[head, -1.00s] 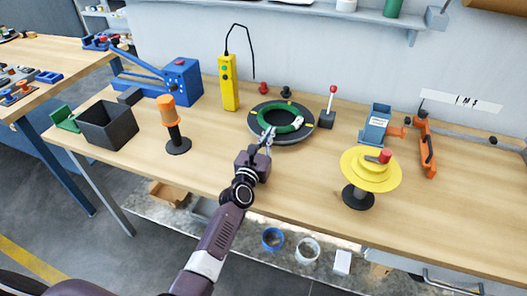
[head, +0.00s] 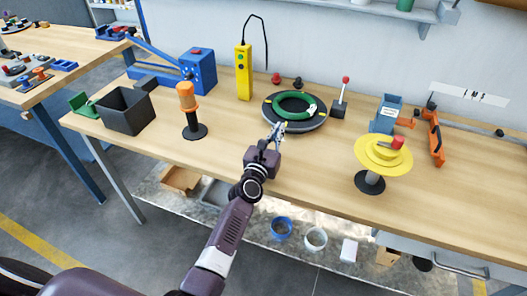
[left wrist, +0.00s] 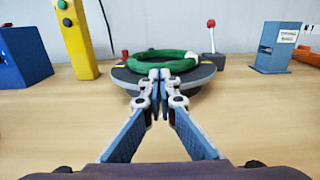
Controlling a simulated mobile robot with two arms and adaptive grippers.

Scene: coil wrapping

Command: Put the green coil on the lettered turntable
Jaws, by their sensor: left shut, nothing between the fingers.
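The green coil (head: 292,117) lies flat on the round dark turntable (head: 300,129), near its middle, with a pale patch at its right side in the left wrist view (left wrist: 147,56). The turntable has yellow marks; I cannot make out lettering. My left gripper (head: 277,130) is in front of the turntable's near edge, its fingertips together and empty. In the left wrist view the closed tips (left wrist: 160,74) overlap the near rim of the turntable (left wrist: 207,76); the coil shows behind them. My right gripper is not in view.
A yellow control box (head: 243,75) stands behind left of the turntable, and a red-knobbed lever (head: 342,97) stands to its right. An orange-topped post (head: 187,100) is at left. A yellow tiered stand (head: 372,165) is at right. Bench space before the turntable is clear.

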